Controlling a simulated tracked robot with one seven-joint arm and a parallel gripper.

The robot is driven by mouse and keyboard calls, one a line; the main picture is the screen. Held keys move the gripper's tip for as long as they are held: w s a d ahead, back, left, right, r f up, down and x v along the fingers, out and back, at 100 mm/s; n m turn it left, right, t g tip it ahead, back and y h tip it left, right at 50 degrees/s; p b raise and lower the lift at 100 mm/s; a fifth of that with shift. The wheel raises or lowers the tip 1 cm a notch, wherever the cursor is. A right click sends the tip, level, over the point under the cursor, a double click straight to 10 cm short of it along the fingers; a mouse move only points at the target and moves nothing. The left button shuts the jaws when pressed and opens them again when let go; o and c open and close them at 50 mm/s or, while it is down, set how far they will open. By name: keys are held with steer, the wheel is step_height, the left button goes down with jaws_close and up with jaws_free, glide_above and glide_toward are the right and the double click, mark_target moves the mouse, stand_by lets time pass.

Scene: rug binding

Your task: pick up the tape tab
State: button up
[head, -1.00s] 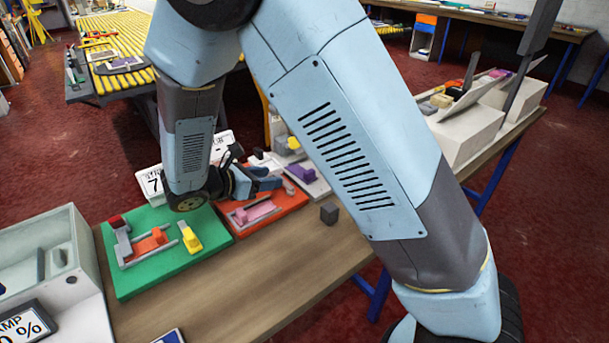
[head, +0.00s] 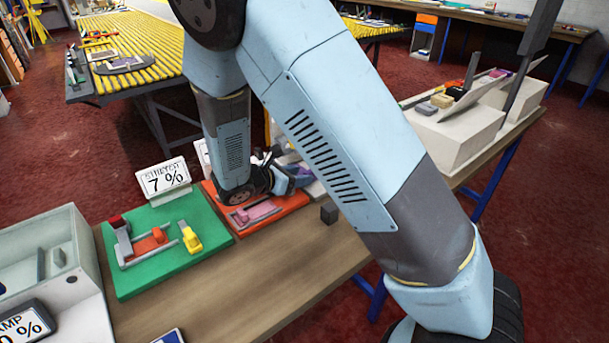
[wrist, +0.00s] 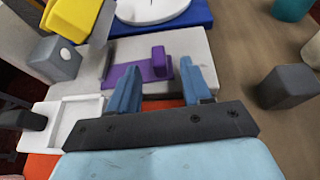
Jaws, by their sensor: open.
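A purple piece (wrist: 150,68) with a raised upright block lies on a light grey board (wrist: 195,45) in the wrist view. It looks like a tab, but I cannot tell for sure that it is the tape tab. My gripper (wrist: 160,78) is open, its two blue fingers apart on either side of the piece's near part in the picture. Nothing is held. I cannot tell the height of the fingers above the board. In the head view my gripper (head: 294,177) is over the far side of the orange-red board (head: 285,212), and my arm hides much of that area.
A green board (head: 195,255) with orange and yellow pieces stands to the left, with a 7 % sign (head: 163,178) behind it. A dark block (head: 329,213) stands on the bench to the right. The bench front (head: 240,290) is clear.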

steer(key=x, duration=0.2)
steer(key=shift+w+d+f, duration=0.15)
steer(key=shift+w+d, duration=0.05)
jaws_close()
